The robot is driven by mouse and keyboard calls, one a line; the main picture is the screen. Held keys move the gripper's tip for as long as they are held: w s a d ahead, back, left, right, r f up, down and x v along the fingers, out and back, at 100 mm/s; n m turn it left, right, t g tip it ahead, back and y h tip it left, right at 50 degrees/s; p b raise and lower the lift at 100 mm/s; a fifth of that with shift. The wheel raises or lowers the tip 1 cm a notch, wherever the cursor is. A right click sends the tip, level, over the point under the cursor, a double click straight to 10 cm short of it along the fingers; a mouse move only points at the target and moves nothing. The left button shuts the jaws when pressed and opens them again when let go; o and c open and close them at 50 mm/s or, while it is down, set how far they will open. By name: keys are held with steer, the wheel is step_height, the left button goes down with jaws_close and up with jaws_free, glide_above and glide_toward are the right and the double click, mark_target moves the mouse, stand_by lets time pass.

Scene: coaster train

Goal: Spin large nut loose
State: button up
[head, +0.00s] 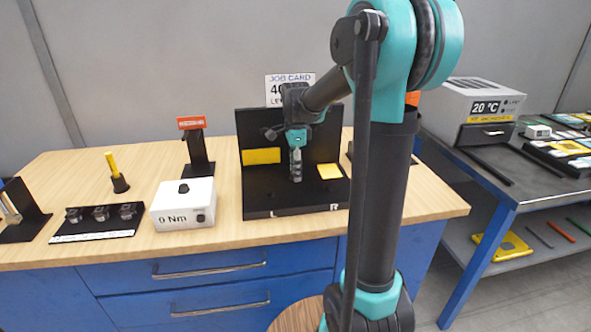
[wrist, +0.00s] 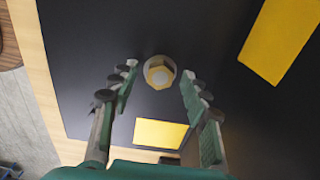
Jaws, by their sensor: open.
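The large nut (wrist: 159,72) shows in the wrist view as a hexagonal piece with a pale, yellowish round end, standing out from the black fixture plate. My gripper (wrist: 154,88) is open, with its two fingers on either side of the nut and apart from it. In the head view my gripper (head: 296,165) points down over the base of the black fixture (head: 262,207), between its L and R marks. The nut is hidden behind the gripper in the head view.
Yellow pads (head: 261,156) (head: 330,171) sit on the fixture. A white 0 Nm box (head: 183,209) stands left of it, with a socket tray (head: 98,222) beyond. A red-labelled stand (head: 194,150) is behind. A job card (head: 283,79) is at the back.

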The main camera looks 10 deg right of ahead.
steer(key=shift+c, duration=0.6)
jaws_close()
steer(key=shift+n, duration=0.4)
